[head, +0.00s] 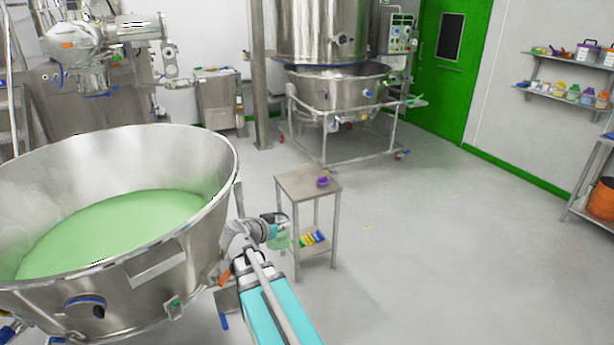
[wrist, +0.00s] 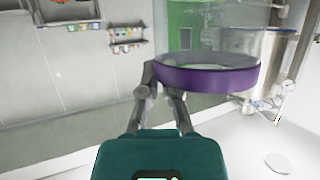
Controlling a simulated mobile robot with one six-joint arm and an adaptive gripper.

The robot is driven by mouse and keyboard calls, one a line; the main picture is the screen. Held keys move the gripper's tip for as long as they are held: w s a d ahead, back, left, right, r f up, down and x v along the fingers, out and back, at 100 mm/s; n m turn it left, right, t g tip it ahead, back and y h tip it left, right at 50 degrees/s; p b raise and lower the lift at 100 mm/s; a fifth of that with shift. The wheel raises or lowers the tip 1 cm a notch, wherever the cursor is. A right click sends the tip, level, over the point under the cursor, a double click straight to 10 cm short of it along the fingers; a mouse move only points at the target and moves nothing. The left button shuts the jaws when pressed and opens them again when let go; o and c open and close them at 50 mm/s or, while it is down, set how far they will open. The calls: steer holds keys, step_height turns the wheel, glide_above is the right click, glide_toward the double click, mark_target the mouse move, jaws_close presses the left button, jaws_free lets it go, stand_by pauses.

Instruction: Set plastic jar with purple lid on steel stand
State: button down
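The plastic jar is clear-walled. Its purple lid (wrist: 205,77) fills the upper right of the wrist view, which appears upside down, so the jar looks upright. My gripper (wrist: 160,82) reaches the lid's left edge and appears shut on the jar there; the lid hides part of the fingers. In the head view my gripper is left of the steel stand and in front of it. A pale green, see-through shape, apparently the jar (head: 280,240), hangs below it. The steel stand (head: 296,187) has a flat square top, with a small purple object (head: 322,182) on its right side.
Small coloured boxes (head: 312,239) lie on the stand's lower shelf. A large steel bowl (head: 205,225) with green contents is close on the left. A wheeled steel machine (head: 335,95) stands behind. Open floor (head: 430,240) lies right of the stand.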

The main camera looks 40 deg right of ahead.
step_height(320, 180, up, 7)
steer(key=p, duration=0.6)
steer(key=shift+r, duration=0.2)
steer(key=shift+a, duration=0.1)
